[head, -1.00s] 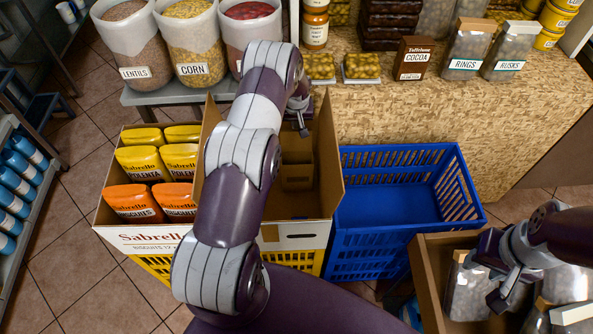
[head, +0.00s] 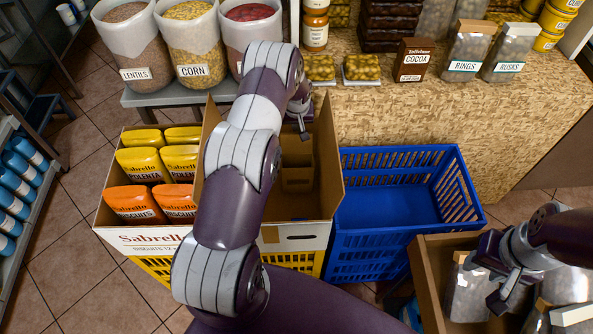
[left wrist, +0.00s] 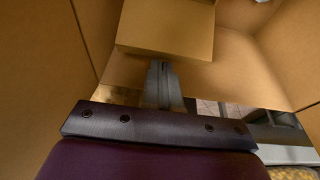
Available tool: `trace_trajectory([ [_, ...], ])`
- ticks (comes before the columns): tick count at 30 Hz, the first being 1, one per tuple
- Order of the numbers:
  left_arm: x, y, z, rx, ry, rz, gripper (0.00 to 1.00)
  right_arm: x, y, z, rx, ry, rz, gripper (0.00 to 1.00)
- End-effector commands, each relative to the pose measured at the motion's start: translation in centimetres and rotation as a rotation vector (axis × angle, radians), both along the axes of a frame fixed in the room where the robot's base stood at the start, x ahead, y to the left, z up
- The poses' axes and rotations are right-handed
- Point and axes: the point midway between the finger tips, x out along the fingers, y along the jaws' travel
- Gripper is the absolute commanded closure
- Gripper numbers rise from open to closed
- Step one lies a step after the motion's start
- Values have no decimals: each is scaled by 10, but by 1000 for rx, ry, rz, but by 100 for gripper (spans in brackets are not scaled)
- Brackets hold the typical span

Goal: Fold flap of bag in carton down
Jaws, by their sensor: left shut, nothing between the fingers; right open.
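An open cardboard carton (head: 327,190) stands in the middle of the head view with its flaps up. Inside it is a tan, box-like bag or panel (head: 297,177) with upright tan parts behind it; I cannot tell exactly where its flap ends. My left gripper (head: 303,132) is shut and empty above the carton's far part, its arm covering much of the carton. In the left wrist view its fingertips (left wrist: 159,66) lie at the lower edge of a tan panel (left wrist: 165,28); contact cannot be told. My right gripper (head: 490,284) is open at the lower right, over another carton.
A carton of yellow and orange packets (head: 143,164) stands at the left. An empty blue crate (head: 345,230) is right of the middle carton. The lower right carton (head: 428,285) holds grey bags (head: 466,290). A wooden counter (head: 400,115) with goods runs behind.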

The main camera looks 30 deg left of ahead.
Motion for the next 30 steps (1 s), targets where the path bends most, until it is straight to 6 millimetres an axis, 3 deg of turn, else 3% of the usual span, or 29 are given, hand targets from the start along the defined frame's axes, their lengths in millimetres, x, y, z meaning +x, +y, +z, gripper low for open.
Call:
trace_trajectory([
  [1, -19, -8, -26, -18, 60, 1, 100, 0, 0, -5, 0, 0, 0, 57],
  [3, -16, -6, -29, -18, 58, 2, 100, 0, 0, -11, 0, 0, 0, 57],
  [19, -9, -1, -32, -13, 44, 1, 100, 0, 0, -22, 0, 0, 0, 57],
  [30, -10, -1, -27, -10, 38, 1, 100, 0, 0, -18, 0, 0, 0, 57],
])
